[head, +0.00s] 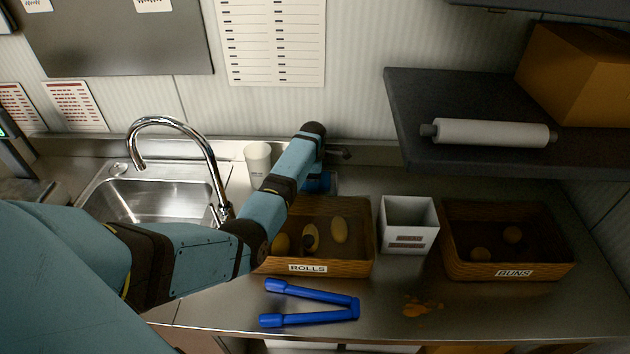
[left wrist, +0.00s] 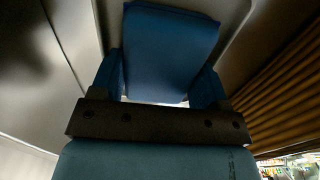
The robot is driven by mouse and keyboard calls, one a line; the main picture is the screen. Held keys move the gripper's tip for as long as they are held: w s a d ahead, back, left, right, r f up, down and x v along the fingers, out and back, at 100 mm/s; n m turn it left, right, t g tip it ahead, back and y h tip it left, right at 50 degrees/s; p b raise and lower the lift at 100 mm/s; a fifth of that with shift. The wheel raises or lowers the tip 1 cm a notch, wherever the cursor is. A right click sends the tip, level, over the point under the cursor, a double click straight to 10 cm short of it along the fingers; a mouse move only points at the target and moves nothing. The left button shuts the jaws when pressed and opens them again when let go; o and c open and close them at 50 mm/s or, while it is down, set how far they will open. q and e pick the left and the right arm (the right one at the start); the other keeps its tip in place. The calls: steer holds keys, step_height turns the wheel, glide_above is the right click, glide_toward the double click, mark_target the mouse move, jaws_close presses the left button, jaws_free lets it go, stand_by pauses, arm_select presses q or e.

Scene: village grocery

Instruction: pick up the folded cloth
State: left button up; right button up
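The folded cloth (left wrist: 172,45) is a blue block in the left wrist view, straight ahead of the wrist. My left gripper (left wrist: 160,82) has its two blue fingers wide apart, one at each side of the cloth's near end. Whether they press on it is not clear. In the head view my left arm reaches over the counter to the back, behind the rolls basket. Only a patch of blue (head: 318,183) shows there past the arm; I cannot tell cloth from finger. My right gripper is not in view.
The rolls basket (head: 340,268) stands just in front of my left forearm. A white box (head: 408,240) and a buns basket (head: 510,271) are to the right. Blue tongs (head: 312,302) lie in front. A white cup (head: 258,160), tap (head: 170,123) and sink are left; a dark shelf (head: 500,160) overhangs the right.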

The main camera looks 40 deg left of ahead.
arm_select(q)
steer(key=shift+c, duration=1.1)
steer(key=shift+r, duration=0.15)
step_height(320, 180, up, 20)
steer(key=shift+b, duration=0.45)
steer(key=o, duration=0.4)
steer(key=c, duration=0.3)
